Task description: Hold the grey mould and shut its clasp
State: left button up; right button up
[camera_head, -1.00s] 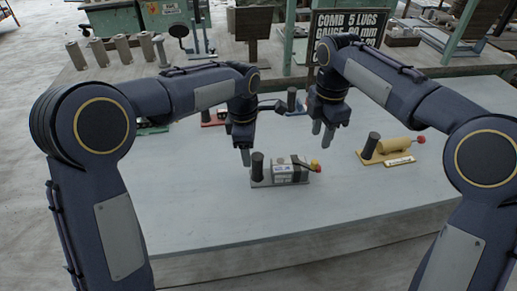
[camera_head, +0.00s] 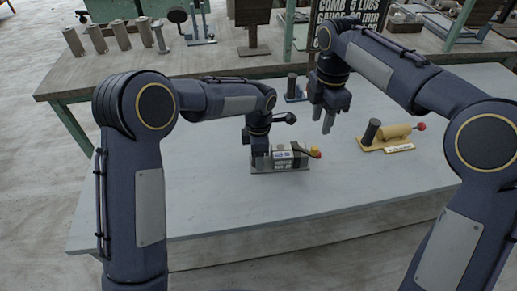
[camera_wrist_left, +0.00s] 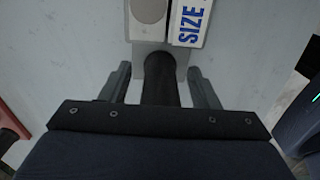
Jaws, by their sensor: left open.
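The grey mould (camera_head: 280,167) stands upright on the pale table, near its front edge, with a white label on its body. My right gripper (camera_head: 328,122) is open and empty, pointing down above and behind the mould's right end.
A yellow mould (camera_head: 393,134) with a red knob and a label lies to the right. A blue-based mould (camera_head: 295,90) stands behind, partly hidden by my right gripper. A back bench holds several grey cylinders (camera_head: 97,39). The table front is clear.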

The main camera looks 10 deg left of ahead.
aim_at(315, 147)
pick_arm(q)
grip_shut()
pick_arm(e)
jog(key=shift+o, duration=0.5)
notch_tip(315, 147, down, 10)
jog(key=m, duration=1.9)
jog(key=shift+f+m, duration=0.15)
jog(key=shift+m, duration=0.25)
